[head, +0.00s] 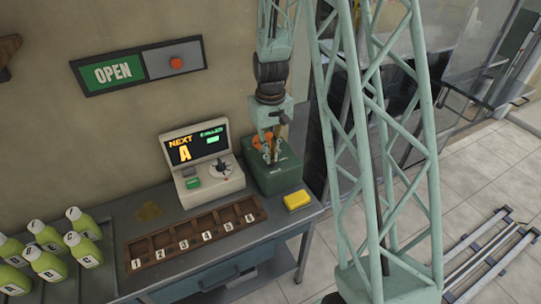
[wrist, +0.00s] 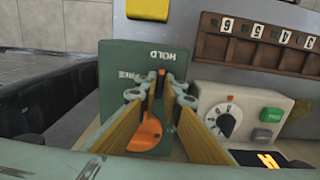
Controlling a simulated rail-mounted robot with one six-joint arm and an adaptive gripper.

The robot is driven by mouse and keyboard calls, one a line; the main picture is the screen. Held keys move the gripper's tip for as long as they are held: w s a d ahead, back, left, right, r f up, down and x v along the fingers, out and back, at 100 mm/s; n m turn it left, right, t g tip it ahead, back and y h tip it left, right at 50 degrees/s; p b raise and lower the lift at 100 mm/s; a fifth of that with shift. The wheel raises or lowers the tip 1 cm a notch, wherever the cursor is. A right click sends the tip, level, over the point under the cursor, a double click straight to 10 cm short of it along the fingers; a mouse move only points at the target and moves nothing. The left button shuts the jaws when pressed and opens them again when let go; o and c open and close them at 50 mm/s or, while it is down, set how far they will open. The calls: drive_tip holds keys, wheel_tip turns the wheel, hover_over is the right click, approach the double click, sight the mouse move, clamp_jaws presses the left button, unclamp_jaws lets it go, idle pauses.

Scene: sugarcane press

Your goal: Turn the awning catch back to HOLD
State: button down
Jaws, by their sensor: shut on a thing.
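The awning catch is an orange disc with a lever (wrist: 145,132) on top of a green box (wrist: 113,62). The green box also stands at the bench's right end in the head view (head: 285,178), with some orange (head: 257,141) showing around my fingers. In the wrist view, HOLD and a second, partly hidden word are printed upside down on the box. The small orange tip shows between my fingertips, close to HOLD. My gripper (wrist: 158,92) reaches down over the box, its fingers closed on the awning catch. The fingers hide much of the lever.
A control console (head: 202,165) with a screen and knob stands left of the box. A numbered wooden rack (head: 130,252) and a yellow block (head: 297,200) lie in front. Several green bottles (head: 47,265) stand at the left. An OPEN sign (head: 113,72) hangs on the wall.

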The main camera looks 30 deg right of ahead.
drive_tip(key=c, duration=2.8)
unclamp_jaws()
drive_tip(key=shift+r, duration=0.15)
drive_tip(key=shift+r, duration=5.9)
